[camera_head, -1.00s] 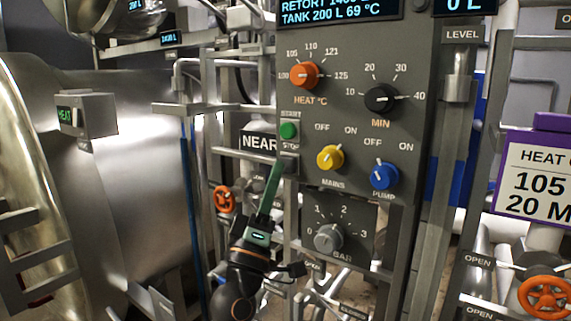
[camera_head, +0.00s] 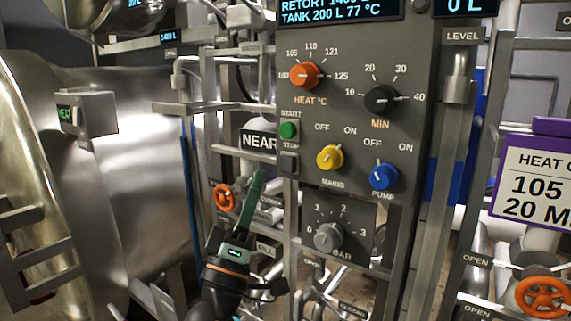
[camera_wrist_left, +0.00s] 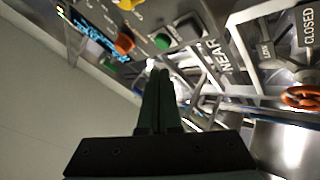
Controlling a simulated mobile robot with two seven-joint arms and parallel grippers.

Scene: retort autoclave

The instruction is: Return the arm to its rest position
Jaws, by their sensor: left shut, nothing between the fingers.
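My left gripper (camera_head: 254,190) points up in front of the pipework, just left of the control panel's lower part. It is shut and empty, and in the head view it stands below the green start button (camera_head: 289,130) and apart from it. In the left wrist view the closed fingers (camera_wrist_left: 158,80) point toward the pipes, with the panel's knobs and buttons beyond. The grey control panel (camera_head: 350,130) carries the orange heat knob (camera_head: 305,75), black minute knob (camera_head: 381,99), yellow mains knob (camera_head: 330,158) and blue pump knob (camera_head: 384,177). My right gripper is not in view.
A grey bar knob (camera_head: 327,236) sits low on the panel. An orange valve wheel (camera_head: 224,197) is left of my gripper, and another (camera_head: 546,297) is at lower right. A large steel vessel (camera_head: 135,170) fills the left. Pipes and rails crowd behind my gripper.

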